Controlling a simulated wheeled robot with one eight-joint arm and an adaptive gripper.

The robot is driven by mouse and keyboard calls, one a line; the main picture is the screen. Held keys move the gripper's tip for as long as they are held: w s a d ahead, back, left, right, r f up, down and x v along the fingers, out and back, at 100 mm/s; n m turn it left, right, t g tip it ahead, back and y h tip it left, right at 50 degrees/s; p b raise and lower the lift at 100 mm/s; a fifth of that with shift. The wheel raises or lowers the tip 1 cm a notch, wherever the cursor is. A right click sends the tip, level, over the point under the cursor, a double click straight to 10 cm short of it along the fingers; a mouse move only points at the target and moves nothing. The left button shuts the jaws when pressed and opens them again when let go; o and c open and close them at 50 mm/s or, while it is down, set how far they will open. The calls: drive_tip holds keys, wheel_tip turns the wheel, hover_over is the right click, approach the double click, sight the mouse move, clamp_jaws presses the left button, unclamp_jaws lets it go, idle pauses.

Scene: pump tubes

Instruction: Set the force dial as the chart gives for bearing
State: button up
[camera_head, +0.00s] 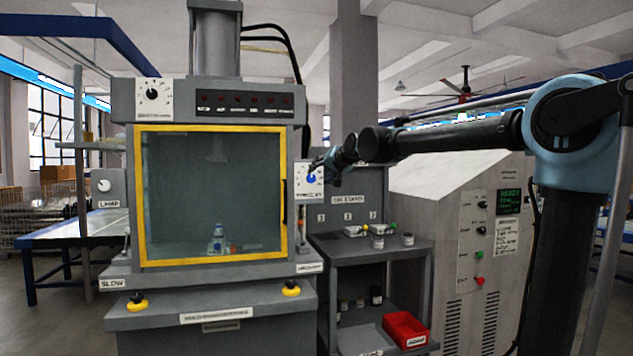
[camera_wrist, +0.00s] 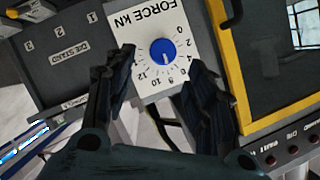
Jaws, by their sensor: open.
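The force dial is a blue round knob (camera_wrist: 163,51) on a white plate marked FORCE KN, with numbers from 0 to 12. A short pale mark on the knob points roughly toward 8; I cannot read it exactly. The dial also shows in the head view (camera_head: 311,179), on the right side of the press. My gripper (camera_wrist: 159,58) is open, its two black fingers apart on either side of the knob and not visibly touching it. In the head view my gripper (camera_head: 325,168) is by the plate. I cannot make out a readable chart for bearing.
The press has a yellow-framed window (camera_head: 140,200) left of the dial. Another dial (camera_head: 152,94) sits at its upper left. A grey die stand (camera_head: 347,207) with a shelf and a red bin (camera_head: 406,330) stands to the right. A control cabinet (camera_head: 440,185) is farther right.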

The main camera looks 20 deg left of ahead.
sight(313, 177)
drive_tip(key=shift+x, duration=3.3)
drive_tip(key=c, duration=1.1)
